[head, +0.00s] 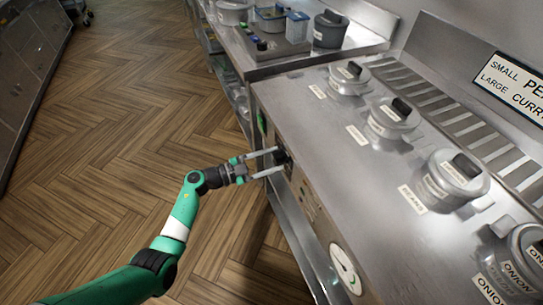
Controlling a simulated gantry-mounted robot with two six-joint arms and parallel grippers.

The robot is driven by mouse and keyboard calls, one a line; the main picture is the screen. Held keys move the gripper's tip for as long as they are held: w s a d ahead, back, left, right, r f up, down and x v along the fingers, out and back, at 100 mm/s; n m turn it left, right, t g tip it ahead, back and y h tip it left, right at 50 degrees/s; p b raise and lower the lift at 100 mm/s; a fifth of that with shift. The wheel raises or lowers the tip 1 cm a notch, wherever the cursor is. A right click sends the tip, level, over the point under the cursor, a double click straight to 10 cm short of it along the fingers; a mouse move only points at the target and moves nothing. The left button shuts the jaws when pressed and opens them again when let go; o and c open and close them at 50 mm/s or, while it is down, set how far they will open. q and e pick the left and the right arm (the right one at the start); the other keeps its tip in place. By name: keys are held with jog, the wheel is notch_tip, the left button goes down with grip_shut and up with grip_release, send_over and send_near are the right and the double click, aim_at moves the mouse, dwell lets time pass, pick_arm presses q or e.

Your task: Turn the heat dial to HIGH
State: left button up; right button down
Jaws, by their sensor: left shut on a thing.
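The heat dial (281,157) is a small dark knob on the front panel of the steel frying range (300,110). My left gripper (277,160) reaches it from the left, with one finger on each side of the knob. The gripper is shut on the dial, and the fingers hide part of it. The dial's markings are too small to read, so its setting cannot be told. My right gripper is not in view.
Lidded pots (349,78) stand in a row on the range top, with labels beside them. A round white gauge (345,268) sits on the front panel nearer me. A second steel counter (262,65) stands beyond. The wooden floor (110,130) at left is clear.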

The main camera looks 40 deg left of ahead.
pick_arm(q)
jog(key=m+p, duration=0.1)
jog(key=m, duration=0.2)
jog(key=shift+r+m, duration=0.1)
jog(key=shift+m, duration=0.2)
jog(key=m, duration=0.3)
jog(key=shift+m, duration=0.3)
jog(key=m, duration=0.3)
jog(key=shift+m, duration=0.3)
jog(key=m, duration=0.4)
jog(key=shift+y+b, duration=0.3)
jog(key=m+b, duration=0.1)
jog(key=m, duration=0.3)
jog(key=m+b, duration=0.1)
jog(key=m, duration=0.2)
jog(key=shift+f+m+b, duration=0.2)
jog(key=shift+m+b, duration=0.1)
jog(key=shift+b, duration=0.05)
jog(key=m+b, duration=0.2)
jog(key=m, duration=0.2)
jog(key=shift+t, duration=0.3)
jog(key=shift+r+m+b, duration=0.1)
jog(key=shift+m+b, duration=1.1)
jog(key=shift+m, duration=0.9)
